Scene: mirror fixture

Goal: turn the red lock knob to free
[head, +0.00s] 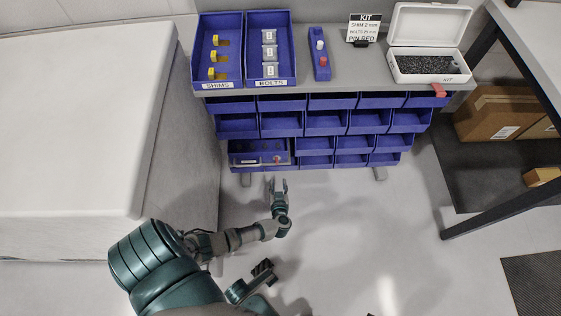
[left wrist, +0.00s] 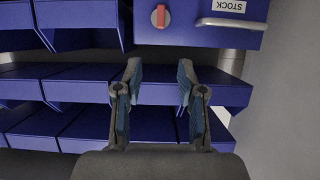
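The red lock knob (left wrist: 160,16) is a red bar on a round grey base, on the blue drawer front (left wrist: 190,36) at the top of the left wrist view. Its bar looks upright there. In the head view the knob (head: 277,158) is a small red spot low on the blue drawer rack. My left gripper (head: 278,185) is in front of and below it, apart from it. In the left wrist view its two fingers (left wrist: 159,73) are spread with nothing between them. I do not make out my right gripper.
A metal handle (left wrist: 232,23) and a STOCK label (left wrist: 229,6) are beside the knob. Blue bins (head: 325,123) fill the rack. On its top are shim and bolt trays, a kit card (head: 364,28) and a white case (head: 430,62). A pale block (head: 85,115) stands left.

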